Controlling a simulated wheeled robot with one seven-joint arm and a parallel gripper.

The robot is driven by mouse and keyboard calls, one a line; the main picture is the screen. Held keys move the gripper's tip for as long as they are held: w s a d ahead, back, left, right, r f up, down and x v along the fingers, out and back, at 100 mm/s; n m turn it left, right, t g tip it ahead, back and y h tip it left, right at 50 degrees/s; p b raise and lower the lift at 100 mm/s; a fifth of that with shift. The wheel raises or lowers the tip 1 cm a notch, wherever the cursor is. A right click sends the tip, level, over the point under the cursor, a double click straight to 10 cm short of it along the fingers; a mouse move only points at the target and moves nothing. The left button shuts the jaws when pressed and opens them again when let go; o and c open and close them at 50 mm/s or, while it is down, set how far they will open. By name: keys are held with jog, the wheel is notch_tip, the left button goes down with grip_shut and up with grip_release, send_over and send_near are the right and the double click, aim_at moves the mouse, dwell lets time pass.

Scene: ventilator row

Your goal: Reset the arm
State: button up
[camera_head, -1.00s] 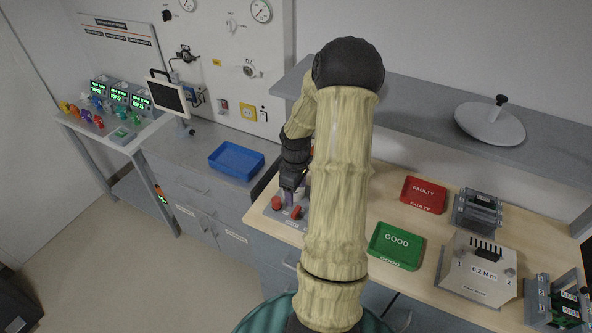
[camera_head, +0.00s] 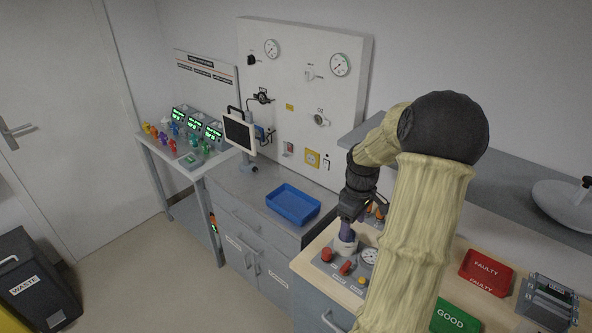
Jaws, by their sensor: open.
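My gripper (camera_head: 348,222) hangs at the end of my arm, over the left end of the wooden workbench (camera_head: 304,261). It points down just above a grey panel (camera_head: 331,262) with red knobs (camera_head: 346,267) and a dial gauge (camera_head: 369,255). A pale round part with a purple piece sits directly below or between the fingers; I cannot tell whether they touch it. The jaws are open, though the fingertips are small and dark in this view. My arm hides part of the bench behind it.
A blue tray (camera_head: 293,204) lies on the grey cabinet to the left. A red FAULTY tray (camera_head: 486,272) and a green GOOD tray (camera_head: 453,318) are right of my arm. A grey shelf (camera_head: 520,205) runs along the wall. A WASTE bin (camera_head: 37,283) stands on the floor at left.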

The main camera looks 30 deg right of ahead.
jog(key=shift+a, duration=0.1)
jog(key=s+a+r+m+t, duration=0.1)
jog(key=s+a+m, duration=0.1)
jog(key=a, duration=1.1)
jog(key=s+a+r+m+t, duration=0.1)
jog(key=s+a, duration=0.4)
jog(key=a, duration=0.7)
jog(key=shift+s+a+r+m+t, duration=0.35)
jog(key=shift+r+m, duration=0.2)
jog(key=shift+m, duration=0.25)
jog(key=shift+w, duration=0.15)
